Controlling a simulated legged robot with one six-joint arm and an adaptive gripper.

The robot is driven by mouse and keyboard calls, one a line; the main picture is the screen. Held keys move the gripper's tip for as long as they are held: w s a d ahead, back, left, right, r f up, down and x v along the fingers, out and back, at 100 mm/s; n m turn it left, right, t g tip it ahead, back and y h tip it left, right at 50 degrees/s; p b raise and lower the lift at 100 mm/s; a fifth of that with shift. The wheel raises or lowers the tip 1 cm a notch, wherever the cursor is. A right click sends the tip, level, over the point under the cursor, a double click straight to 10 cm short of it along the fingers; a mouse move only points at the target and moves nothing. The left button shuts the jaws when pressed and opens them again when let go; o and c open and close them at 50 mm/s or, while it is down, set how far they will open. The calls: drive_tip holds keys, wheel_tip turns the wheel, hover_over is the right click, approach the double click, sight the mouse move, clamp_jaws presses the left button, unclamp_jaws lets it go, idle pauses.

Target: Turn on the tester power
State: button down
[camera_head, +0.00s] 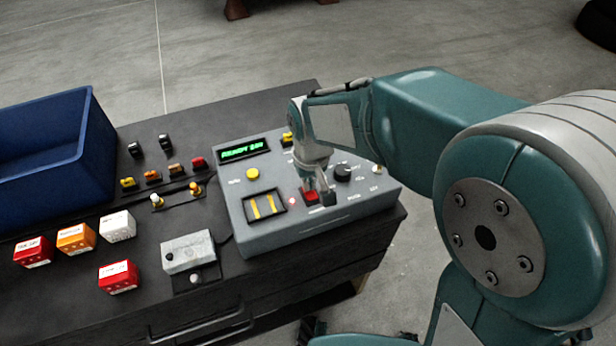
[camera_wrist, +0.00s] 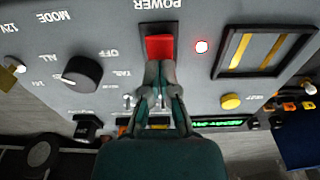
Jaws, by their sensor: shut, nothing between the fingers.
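The tester (camera_head: 245,219) is a grey box with a lit green display (camera_head: 244,150) on the right of the dark bench. Its red power switch (camera_head: 311,197) sits near the front edge, and the wrist view shows it (camera_wrist: 160,47) below the word POWER. A light (camera_wrist: 201,47) beside the switch glows. My gripper (camera_head: 322,190) is shut and empty, pointing down over the switch. In the wrist view its fingertips (camera_wrist: 160,66) overlap the switch's lower edge. I cannot tell whether they touch it.
A yellow button (camera_head: 252,174), a black MODE knob (camera_head: 343,172) and a yellow-striped slot (camera_head: 264,206) lie around the switch. A blue bin (camera_head: 95,150), several coloured blocks and a small grey box (camera_head: 187,251) occupy the bench to the left.

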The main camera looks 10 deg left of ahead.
wheel_tip(320, 180, up, 14)
drive_tip(key=w+a, duration=0.1)
drive_tip(key=shift+w+f, duration=0.15)
drive_tip(key=shift+w, duration=0.2)
drive_tip(key=shift+a, duration=0.2)
drive_tip(key=shift+d, duration=0.15)
drive_tip(key=s+d+r+m+t, duration=0.1)
drive_tip(key=s+d+m, duration=0.15)
drive_tip(key=d, duration=0.45)
drive_tip(key=s+d+r+m+t, duration=0.1)
drive_tip(key=s+d+r, duration=0.1)
drive_tip(key=s+d, duration=0.35)
drive_tip(key=s+d+f+m+t, duration=0.2)
drive_tip(key=s+d, duration=0.5)
drive_tip(key=d, duration=0.4)
drive_tip(key=shift+f+m+t+h, duration=0.3)
drive_tip(key=shift+f+m+t, duration=0.15)
drive_tip(key=shift+f, duration=0.3)
